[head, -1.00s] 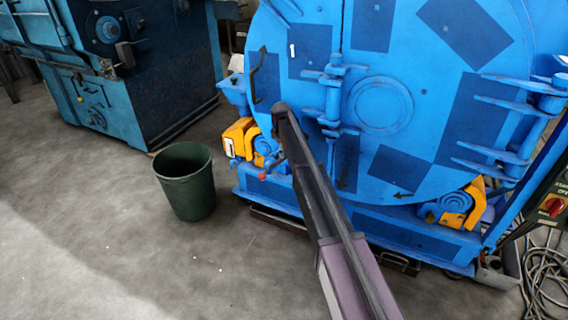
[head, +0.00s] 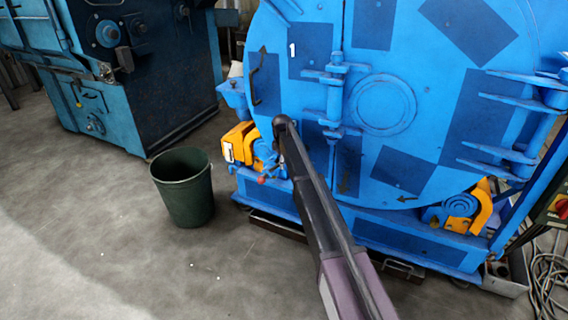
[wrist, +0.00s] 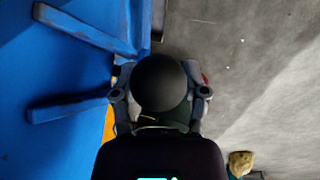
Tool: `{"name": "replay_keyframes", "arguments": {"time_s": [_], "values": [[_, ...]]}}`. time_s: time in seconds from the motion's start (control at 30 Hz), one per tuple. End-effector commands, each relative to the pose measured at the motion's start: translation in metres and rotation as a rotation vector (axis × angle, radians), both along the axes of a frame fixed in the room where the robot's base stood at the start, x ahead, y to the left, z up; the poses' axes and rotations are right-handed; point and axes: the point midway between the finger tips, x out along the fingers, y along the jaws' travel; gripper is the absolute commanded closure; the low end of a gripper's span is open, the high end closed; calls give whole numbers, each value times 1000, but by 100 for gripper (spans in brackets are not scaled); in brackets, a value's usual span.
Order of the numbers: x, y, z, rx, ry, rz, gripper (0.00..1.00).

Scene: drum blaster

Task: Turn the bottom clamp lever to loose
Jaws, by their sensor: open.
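The big blue drum door (head: 375,150) fills the right half of the head view. A blue clamp assembly (head: 333,100) with upper and lower cross arms stands upright on it. I cannot tell for sure which part is the bottom clamp lever; my arm covers part of the door's lower area. In the wrist view my gripper (wrist: 160,92) is open, with a finger on each side of a dark round knob-like ball (wrist: 160,80). I cannot tell whether the fingers touch it. Blue bars (wrist: 85,30) lie to its left. The head view does not show the fingers clearly.
A dark green bucket (head: 184,190) stands on the floor left of the drum. Yellow brackets (head: 238,144) sit by the drum base. A blue machine (head: 150,90) is at back left. Cables (head: 548,285) lie at right. The floor at front left is free.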

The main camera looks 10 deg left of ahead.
Motion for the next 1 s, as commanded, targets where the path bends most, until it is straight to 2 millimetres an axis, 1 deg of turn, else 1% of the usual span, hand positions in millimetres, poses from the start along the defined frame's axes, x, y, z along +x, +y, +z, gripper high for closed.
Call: {"name": "replay_keyframes", "arguments": {"time_s": [0.13,0.17,0.2,0.27,0.3,0.33,0.57,1.0], "values": [[0,0,0,0,0,0,42],[0,0,0,0,0,0,51],[0,0,0,0,0,0,63],[0,0,0,0,0,0,81],[0,0,0,0,0,0,92],[0,0,0,0,0,0,100],[0,0,0,0,0,0,100],[4,-6,2,-26,7,-8,100]]}}
